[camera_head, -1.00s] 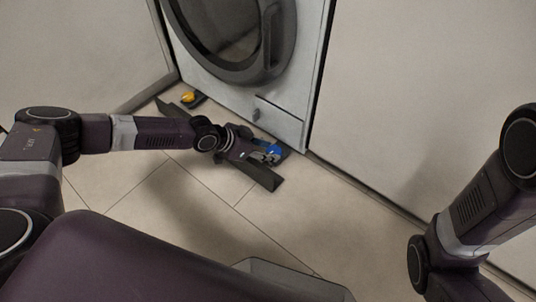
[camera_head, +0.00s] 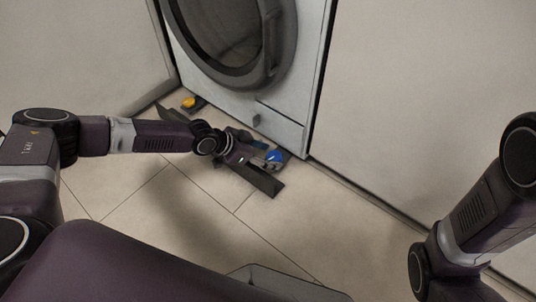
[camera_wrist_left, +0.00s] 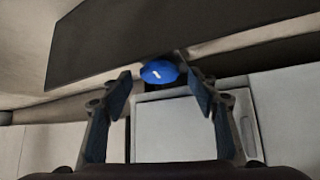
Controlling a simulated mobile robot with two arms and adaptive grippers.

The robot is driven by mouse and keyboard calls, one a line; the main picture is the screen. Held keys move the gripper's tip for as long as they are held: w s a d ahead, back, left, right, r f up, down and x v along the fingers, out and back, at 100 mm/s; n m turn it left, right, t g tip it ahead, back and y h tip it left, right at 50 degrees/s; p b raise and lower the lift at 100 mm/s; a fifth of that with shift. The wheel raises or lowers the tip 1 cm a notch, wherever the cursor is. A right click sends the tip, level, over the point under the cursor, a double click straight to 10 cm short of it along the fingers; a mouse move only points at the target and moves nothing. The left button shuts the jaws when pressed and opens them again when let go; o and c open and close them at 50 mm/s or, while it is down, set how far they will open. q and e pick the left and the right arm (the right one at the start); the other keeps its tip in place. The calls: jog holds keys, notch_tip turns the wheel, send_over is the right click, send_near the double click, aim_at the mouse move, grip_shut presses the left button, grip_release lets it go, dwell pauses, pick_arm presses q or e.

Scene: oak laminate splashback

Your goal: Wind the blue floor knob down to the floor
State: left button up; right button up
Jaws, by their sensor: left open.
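The blue floor knob (camera_head: 275,155) is low at the front right foot of the white washing machine (camera_head: 238,101). In the left wrist view the knob (camera_wrist_left: 158,72) is a blue disc with a small white mark. My left gripper (camera_head: 268,160) is at the knob, its arm coming in from the left. In the left wrist view the left gripper (camera_wrist_left: 159,88) is open, with the knob between and slightly beyond its fingertips. I cannot tell whether a finger touches it. My right arm shows at the right, but its gripper is out of view.
A yellow knob (camera_head: 189,102) is at the machine's left foot. A long dark board (camera_head: 262,179) lies low in front of the machine, partly under my left arm. A pale panel (camera_head: 420,95) stands to the right.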

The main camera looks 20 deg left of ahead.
pick_arm(q)
jog(key=v, duration=1.2)
jog(key=shift+f, duration=0.1)
